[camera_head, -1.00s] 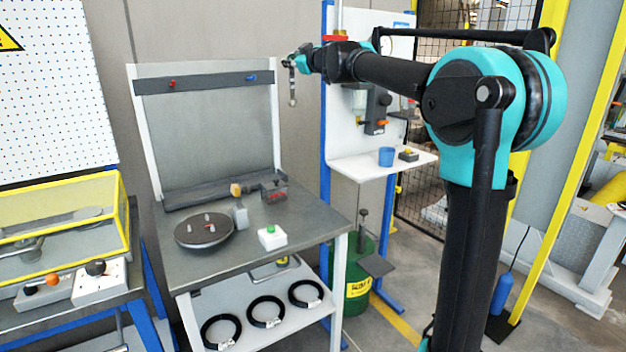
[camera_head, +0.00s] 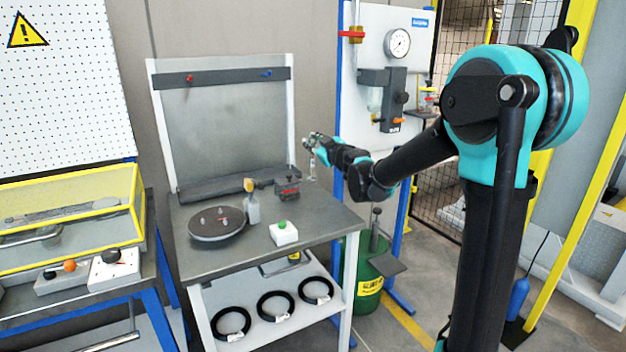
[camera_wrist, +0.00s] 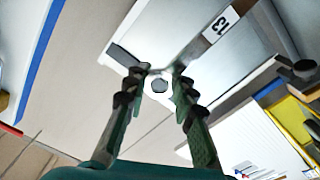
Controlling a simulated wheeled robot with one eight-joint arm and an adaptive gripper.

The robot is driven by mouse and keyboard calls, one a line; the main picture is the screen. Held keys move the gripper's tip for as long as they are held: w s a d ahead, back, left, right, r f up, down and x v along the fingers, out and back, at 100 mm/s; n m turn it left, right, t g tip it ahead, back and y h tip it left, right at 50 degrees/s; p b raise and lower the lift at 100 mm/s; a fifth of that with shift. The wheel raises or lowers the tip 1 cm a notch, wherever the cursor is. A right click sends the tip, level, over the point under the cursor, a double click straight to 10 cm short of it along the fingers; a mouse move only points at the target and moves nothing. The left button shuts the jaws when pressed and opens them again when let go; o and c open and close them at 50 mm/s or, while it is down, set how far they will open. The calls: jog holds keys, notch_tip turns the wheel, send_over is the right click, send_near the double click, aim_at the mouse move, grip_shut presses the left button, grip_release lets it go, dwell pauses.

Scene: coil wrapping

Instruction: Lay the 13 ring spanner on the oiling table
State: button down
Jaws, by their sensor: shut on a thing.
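My gripper (camera_head: 315,141) is shut on the ring spanner (camera_head: 312,165), which hangs below the fingertips in the head view. In the wrist view the fingers (camera_wrist: 158,80) close around the spanner's ring end (camera_wrist: 158,84), and its shank carries a white label reading 13 (camera_wrist: 222,25). The grey worktable (camera_head: 325,222) lies below and left of my gripper, with the spanner above its back right area. No sign marks it as the oiling table. The spanner appears clear of the tabletop.
A round turntable (camera_head: 216,224), a bottle (camera_head: 252,208), a dark red-marked block (camera_head: 287,190) and a white green-button box (camera_head: 284,234) stand on the worktable. A gauge panel (camera_head: 418,20) is behind my arm. The tabletop's front right is clear.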

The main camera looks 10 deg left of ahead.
aim_at(313, 173)
notch_tip(313, 173, down, 12)
jog(key=shift+r, duration=0.1)
dwell(0.4)
jog(key=c, duration=1.3)
grip_release()
jog(key=shift+o, duration=0.2)
jog(key=v, duration=1.2)
